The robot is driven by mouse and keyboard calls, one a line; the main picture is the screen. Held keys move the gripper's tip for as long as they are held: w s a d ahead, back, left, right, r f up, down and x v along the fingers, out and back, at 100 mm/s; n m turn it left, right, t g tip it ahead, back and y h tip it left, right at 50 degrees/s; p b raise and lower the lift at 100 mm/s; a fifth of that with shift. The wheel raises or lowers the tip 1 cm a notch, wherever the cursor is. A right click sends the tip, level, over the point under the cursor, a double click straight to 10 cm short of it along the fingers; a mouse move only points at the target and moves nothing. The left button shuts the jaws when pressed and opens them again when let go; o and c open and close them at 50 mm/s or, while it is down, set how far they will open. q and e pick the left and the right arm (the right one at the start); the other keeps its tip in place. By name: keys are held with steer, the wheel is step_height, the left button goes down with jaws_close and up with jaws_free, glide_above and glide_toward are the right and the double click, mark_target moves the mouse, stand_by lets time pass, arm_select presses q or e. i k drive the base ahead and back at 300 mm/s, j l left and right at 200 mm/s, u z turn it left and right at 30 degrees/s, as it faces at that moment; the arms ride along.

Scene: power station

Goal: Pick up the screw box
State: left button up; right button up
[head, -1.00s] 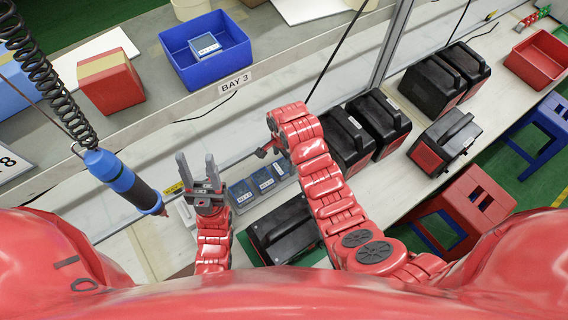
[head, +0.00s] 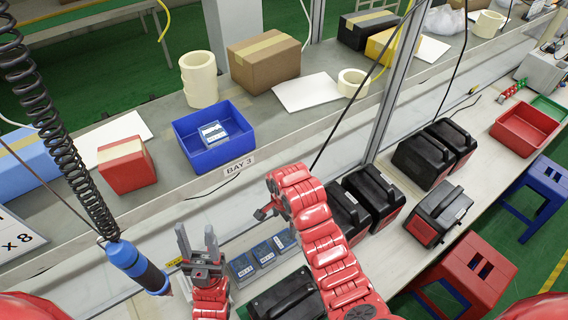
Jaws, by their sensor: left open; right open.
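Several small blue screw boxes (head: 264,254) with white labels stand in a row on the lower bench, just right of my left gripper. One more clear-and-blue screw box (head: 213,134) lies in the blue bin (head: 190,147) on the upper shelf, above the BAY 3 label. My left gripper (head: 197,239) points up with its two fingers apart and nothing between them. My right gripper (head: 262,212) is by the shelf edge above the row of boxes, beyond the red arm. Its fingers are small in the view, and I see nothing held.
Black power stations (head: 436,216) stand along the lower bench, one (head: 288,297) near my arms. A blue hanging screwdriver (head: 138,266) is left of my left gripper. A red box (head: 127,171), cardboard box (head: 264,63) and tape rolls (head: 198,80) occupy the shelf.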

mark_target(243, 265)
steer(key=k+l, duration=0.85)
